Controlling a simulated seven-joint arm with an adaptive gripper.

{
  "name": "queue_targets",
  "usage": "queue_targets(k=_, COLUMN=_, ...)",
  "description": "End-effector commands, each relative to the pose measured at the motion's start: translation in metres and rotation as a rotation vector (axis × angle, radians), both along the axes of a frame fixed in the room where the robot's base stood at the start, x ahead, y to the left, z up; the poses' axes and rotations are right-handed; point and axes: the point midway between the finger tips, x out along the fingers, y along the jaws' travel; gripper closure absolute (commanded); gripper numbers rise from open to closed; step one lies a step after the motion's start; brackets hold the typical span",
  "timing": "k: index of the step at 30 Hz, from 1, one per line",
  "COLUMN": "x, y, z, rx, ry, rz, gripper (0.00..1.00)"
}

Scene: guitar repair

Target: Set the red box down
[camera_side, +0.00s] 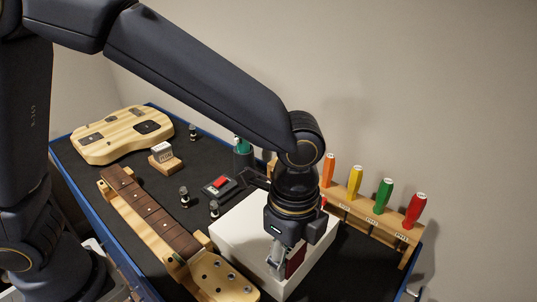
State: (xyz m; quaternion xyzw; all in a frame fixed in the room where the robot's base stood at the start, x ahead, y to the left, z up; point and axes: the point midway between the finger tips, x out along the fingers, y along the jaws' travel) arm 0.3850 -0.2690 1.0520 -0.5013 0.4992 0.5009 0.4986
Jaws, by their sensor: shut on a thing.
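My gripper (283,262) points down in front of the white box at the front right of the bench. It is shut on the red box (295,263), a dark red block partly hidden by the fingers. The red box shows against the white box (236,238); I cannot tell whether it rests on it or hangs just above it. My wrist hides part of the white box's top.
A guitar neck (150,212) lies to the left. The guitar body (122,134) is at the back left. A rack (352,207) with several coloured-handled tools stands at right. A black device with a red top (220,184) and small bottles (184,197) stand mid-bench.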

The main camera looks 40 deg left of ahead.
Motion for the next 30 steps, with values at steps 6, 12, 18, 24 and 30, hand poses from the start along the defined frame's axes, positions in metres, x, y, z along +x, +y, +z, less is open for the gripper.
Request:
queue_targets(k=6, x=0.036, y=-0.028, z=-0.023, rx=0.002, ry=0.002, rz=-0.006, gripper=0.91)
queue_targets(k=12, x=0.078, y=-0.057, z=-0.052, rx=0.003, ry=0.003, rz=-0.005, gripper=0.91)
queue_targets(k=18, x=0.1, y=-0.072, z=-0.085, rx=0.002, ry=0.001, rz=-0.004, gripper=0.91)
queue_targets(k=24, x=0.108, y=-0.078, z=-0.095, rx=0.0, ry=0.0, rz=-0.005, gripper=0.91)
queue_targets(k=30, x=0.11, y=-0.079, z=-0.123, rx=0.002, ry=0.001, rz=-0.004, gripper=0.91)
